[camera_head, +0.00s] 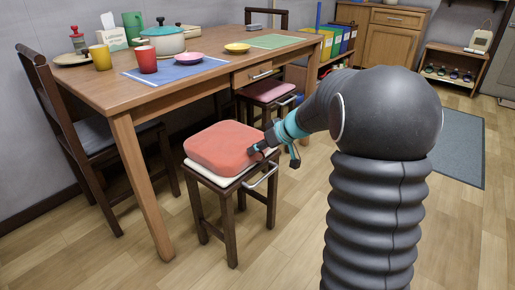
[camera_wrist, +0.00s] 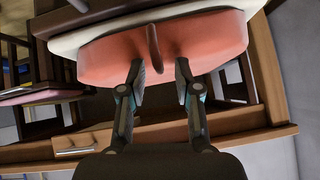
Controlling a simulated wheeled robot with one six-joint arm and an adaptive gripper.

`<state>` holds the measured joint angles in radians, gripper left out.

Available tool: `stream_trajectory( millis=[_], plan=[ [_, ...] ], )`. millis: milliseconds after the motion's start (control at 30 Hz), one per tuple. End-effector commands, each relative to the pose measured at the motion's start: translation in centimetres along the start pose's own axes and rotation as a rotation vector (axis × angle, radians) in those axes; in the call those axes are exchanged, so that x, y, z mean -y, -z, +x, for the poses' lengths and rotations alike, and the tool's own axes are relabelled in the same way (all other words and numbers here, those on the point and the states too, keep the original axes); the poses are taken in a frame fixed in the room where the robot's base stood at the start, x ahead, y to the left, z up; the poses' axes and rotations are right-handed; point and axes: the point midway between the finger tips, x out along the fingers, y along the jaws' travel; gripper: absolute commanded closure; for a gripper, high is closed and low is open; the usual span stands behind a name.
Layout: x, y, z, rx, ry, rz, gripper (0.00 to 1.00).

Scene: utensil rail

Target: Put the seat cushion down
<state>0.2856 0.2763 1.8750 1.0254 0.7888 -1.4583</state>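The seat cushion (camera_head: 222,147) is coral red with rounded edges. It lies on the pale seat (camera_head: 206,175) of a dark wooden stool in front of the table. My gripper (camera_head: 262,147) is at the cushion's right edge in the head view. In the wrist view the cushion (camera_wrist: 205,40) fills the top middle, and a small strap or tab (camera_wrist: 153,48) sticks out from its side. My gripper's two fingers (camera_wrist: 160,72) are apart, one on each side of the line of the tab, with nothing visibly clamped. Whether the fingertips touch the cushion is unclear.
The stool has a metal bar handle (camera_head: 262,177) close below my gripper. The wooden table (camera_head: 205,78) behind holds a pot, cups and plates. Another stool with a pink cushion (camera_head: 266,90) stands at the table. Floor is free in front of the stool.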

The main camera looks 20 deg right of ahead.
Motion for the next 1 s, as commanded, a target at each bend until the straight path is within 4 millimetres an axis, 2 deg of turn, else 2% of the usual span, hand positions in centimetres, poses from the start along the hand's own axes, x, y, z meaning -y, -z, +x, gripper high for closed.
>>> stream_trajectory(
  millis=[167,500,600,767,867,967,1000],
  plan=[
    [-0.1,0.1,-2.4,-0.002,-0.004,-0.001,0.67],
    [0.0,0.1,-9.0,-0.001,-0.003,0.0,0.67],
    [0.0,0.1,-10.3,-0.002,-0.002,0.0,0.67],
    [0.1,0.0,-11.5,0.001,-0.001,0.0,0.67],
    [1.0,-0.1,-12.0,0.013,-0.001,0.006,0.67],
    [3.6,-0.7,-12.6,0.054,-0.008,0.027,0.67],
    [5.1,-1.1,-12.9,0.077,-0.013,0.041,0.67]
  ],
)
